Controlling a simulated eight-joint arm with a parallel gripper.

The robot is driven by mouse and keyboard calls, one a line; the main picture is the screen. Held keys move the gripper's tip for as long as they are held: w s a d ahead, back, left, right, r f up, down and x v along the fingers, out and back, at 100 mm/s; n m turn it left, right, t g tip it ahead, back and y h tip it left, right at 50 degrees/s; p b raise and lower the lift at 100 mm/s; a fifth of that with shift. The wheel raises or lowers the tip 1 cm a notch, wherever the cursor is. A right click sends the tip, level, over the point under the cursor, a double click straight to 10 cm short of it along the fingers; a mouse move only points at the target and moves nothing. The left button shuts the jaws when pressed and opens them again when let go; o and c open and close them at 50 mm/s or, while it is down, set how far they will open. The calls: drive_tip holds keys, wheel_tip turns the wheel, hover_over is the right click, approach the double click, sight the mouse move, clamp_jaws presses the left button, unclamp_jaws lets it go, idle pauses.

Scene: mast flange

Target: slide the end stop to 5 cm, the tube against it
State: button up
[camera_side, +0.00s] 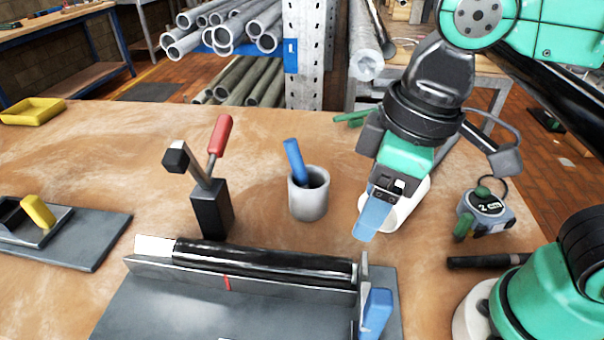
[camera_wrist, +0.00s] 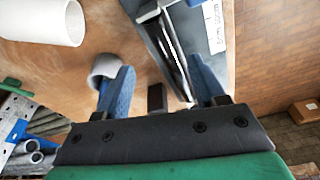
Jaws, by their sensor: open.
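In the side view a black tube (camera_side: 265,258) with a white left end lies along the grey fixture (camera_side: 170,307). Its right end is at or very near the upright plate of the end stop (camera_side: 362,272), which has a blue handle (camera_side: 376,313); I cannot tell if they touch. A red mark (camera_side: 227,283) shows on the fixture's front. My gripper (camera_side: 372,222) is above the table, behind and above the end stop, holding nothing. In the wrist view its blue fingers (camera_wrist: 162,85) are spread, with the dark tube (camera_wrist: 178,45) beyond them. The scale label (camera_wrist: 213,28) is too small to read.
A toggle clamp (camera_side: 210,205) with a red handle stands behind the tube. A grey cup (camera_side: 308,203) holds a blue object. A white cylinder (camera_side: 412,203) is behind my gripper.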

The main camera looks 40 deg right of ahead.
sight(382, 297)
drive_tip(key=s+a+n, duration=0.1)
drive_tip(key=s+n+g, duration=0.1)
drive_tip(key=s, duration=0.1)
drive_tip(key=s+a+n+h, duration=0.1)
drive_tip(key=s, duration=0.1)
drive_tip(key=shift+s+a+g, duration=0.15)
drive_tip(key=shift+a+g, duration=0.2)
drive_tip(key=shift+g, duration=0.05)
wheel_tip(382, 297, down, 4)
drive_tip(key=shift+f, duration=0.15)
drive_tip(key=shift+d+f, duration=0.1)
drive_tip(key=shift+f, duration=3.1)
clamp_jaws()
